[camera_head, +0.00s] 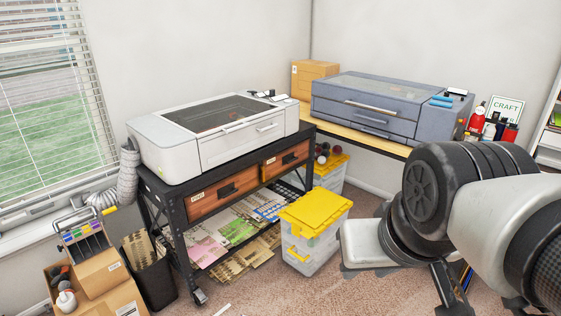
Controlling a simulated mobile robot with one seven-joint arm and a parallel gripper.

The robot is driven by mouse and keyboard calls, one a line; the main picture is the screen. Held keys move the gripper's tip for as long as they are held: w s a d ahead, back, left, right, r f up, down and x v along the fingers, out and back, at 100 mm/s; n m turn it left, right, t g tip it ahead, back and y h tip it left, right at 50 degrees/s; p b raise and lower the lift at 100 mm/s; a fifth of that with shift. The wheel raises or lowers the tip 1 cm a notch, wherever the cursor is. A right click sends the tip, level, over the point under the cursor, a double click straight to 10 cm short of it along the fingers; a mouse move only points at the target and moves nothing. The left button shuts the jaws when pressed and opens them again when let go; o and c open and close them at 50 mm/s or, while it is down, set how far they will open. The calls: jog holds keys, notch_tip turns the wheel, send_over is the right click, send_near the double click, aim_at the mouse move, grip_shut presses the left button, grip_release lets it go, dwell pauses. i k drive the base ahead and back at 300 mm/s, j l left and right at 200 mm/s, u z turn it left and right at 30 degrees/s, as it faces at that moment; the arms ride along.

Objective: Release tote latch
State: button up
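A clear tote (318,252) with a yellow lid (316,210) stands on the carpet near the middle of the view, just right of the black cart. A yellow latch (298,256) shows on its front side, below the lid. The lid sits on the tote; whether the latch is fastened is too small to tell. A second clear tote (329,178) with a yellow lid stands behind it, partly hidden, with dark and red round things on top. My arm fills the lower right, right of the front tote. I cannot make out my gripper's fingertips clearly.
The black cart (185,222) carries a white machine (225,130), with two wooden drawers below and sheet stock on its lower shelf. A grey-blue machine (375,105) stands on a table behind. Cardboard boxes (100,275) and a black bin (150,280) are at left. Carpet shows in front.

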aim_at(296, 227)
jog(key=i+z, duration=0.1)
jog(key=i, duration=1)
jog(key=i+j+z, duration=0.15)
jog(key=i, duration=0.4)
jog(key=i+j, duration=0.1)
jog(key=i, duration=0.5)
jog(key=i+j+z, duration=0.15)
jog(key=i, duration=0.4)
